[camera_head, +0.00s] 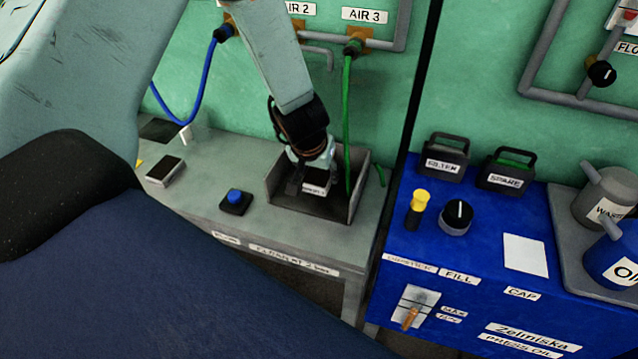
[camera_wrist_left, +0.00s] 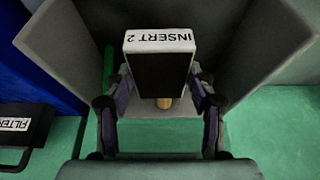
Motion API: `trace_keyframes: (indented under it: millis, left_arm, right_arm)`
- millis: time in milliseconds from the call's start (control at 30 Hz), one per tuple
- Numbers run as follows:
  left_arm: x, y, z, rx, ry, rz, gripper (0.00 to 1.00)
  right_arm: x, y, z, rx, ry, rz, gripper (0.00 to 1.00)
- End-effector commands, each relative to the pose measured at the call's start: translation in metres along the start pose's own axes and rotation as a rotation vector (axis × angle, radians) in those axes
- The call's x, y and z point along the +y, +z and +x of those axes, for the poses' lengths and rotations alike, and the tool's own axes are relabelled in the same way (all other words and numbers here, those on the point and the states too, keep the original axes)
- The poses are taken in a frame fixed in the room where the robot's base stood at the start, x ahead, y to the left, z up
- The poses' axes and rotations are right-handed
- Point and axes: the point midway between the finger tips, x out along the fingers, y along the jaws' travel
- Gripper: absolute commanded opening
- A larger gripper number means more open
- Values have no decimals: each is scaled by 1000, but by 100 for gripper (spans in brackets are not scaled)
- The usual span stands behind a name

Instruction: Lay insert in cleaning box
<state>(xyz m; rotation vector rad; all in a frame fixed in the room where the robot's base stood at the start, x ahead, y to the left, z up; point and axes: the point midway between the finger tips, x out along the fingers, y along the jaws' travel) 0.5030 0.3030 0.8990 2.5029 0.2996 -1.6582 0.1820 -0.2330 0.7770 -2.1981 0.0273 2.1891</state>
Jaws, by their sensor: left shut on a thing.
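The insert (camera_wrist_left: 160,72) is a dark block with a white end label reading "INSERT 2". My left gripper (camera_wrist_left: 160,100) is shut on it, with one finger on each side. In the head view the insert (camera_head: 315,187) shows its white label low inside the cleaning box (camera_head: 281,178), an open grey bin on the bench. The left gripper (camera_head: 313,178) reaches down into the box from above. I cannot tell whether the insert touches the box floor. The box walls (camera_wrist_left: 265,40) also show around it in the left wrist view. My right gripper is not in view.
A green hose (camera_head: 347,115) hangs into the box's right side. A blue button (camera_head: 235,199) and a small dark block (camera_head: 165,170) are on the bench to the left. A blue press oil cabinet (camera_head: 480,240) with filter boxes (camera_head: 443,157) stands to the right.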

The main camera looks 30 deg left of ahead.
Motion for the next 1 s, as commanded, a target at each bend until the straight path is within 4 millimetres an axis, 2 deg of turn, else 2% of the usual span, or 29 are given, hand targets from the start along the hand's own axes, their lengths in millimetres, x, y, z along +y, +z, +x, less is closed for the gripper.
trace_keyframes:
  millis: [33, 200, 700, 733, 1000]
  left_arm:
    - [0, 3, 9, 0, -1, -1, 1]
    - [1, 11, 27, 0, -1, 0, 1]
    - [0, 13, 32, 0, -1, -2, 0]
    - [0, 14, 32, -1, -1, -2, 58]
    - [0, 13, 31, -1, 0, -1, 79]
  right_arm:
    - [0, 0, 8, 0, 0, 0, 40]
    - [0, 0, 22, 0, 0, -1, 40]
    - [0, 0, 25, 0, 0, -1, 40]
    - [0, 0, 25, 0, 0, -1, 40]
    - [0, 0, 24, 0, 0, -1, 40]
